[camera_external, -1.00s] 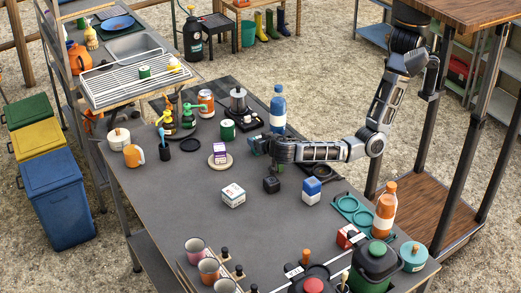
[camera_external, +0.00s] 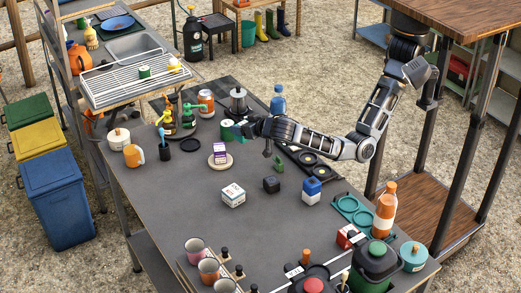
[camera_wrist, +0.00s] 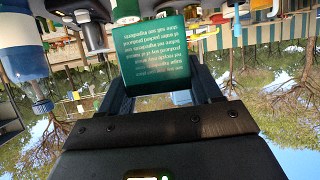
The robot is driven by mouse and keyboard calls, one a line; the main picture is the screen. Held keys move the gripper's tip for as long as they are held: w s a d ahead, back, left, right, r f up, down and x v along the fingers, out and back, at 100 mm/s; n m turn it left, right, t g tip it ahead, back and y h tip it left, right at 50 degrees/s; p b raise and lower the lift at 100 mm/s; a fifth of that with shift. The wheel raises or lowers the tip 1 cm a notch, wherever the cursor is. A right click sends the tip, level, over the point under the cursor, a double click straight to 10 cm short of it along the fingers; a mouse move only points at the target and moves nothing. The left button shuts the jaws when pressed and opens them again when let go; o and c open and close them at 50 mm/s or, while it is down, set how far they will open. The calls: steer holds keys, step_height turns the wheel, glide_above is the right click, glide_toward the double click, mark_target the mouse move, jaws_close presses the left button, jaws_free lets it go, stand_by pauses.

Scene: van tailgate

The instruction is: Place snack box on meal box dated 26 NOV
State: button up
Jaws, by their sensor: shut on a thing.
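My gripper (camera_external: 241,130) is shut on a green box with printed text, held above the back part of the dark table. In the wrist view the green box (camera_wrist: 158,72) sits between my fingers, its lines of text upside down. It appears to be the snack box. Several small boxes stand on the table: a white one with coloured print (camera_external: 233,196), a black one (camera_external: 271,185), a blue-and-white one (camera_external: 312,191) and a purple-and-white one (camera_external: 220,153) on a round plate. No date is readable, so I cannot tell which is the 26 NOV meal box.
A green can (camera_external: 227,130) stands close to my gripper. A blue bottle (camera_external: 277,101) and a moka pot (camera_external: 238,101) stand behind. A dark tray (camera_external: 308,160) lies under my arm. Cups (camera_external: 209,269) and an orange bottle (camera_external: 385,210) are nearer the front.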

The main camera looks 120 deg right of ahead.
steer(key=w+a+r+n+t+b, duration=0.2)
steer(key=w+a+r+t, duration=0.15)
steer(key=w, duration=0.35)
glide_above(233, 190)
steer(key=shift+n+g+y, duration=0.3)
steer(key=shift+g, duration=0.05)
step_height(233, 190, down, 7)
steer(key=shift+d+r, duration=0.1)
steer(key=shift+a+f, duration=0.2)
steer(key=shift+f, duration=1.9)
steer(key=shift+f, duration=0.2)
steer(key=o, duration=1.1)
steer(key=shift+r, duration=0.15)
steer(key=shift+r+p, duration=0.15)
steer(key=shift+p, duration=0.15)
steer(key=v, duration=1.2)
steer(key=shift+b, duration=0.4)
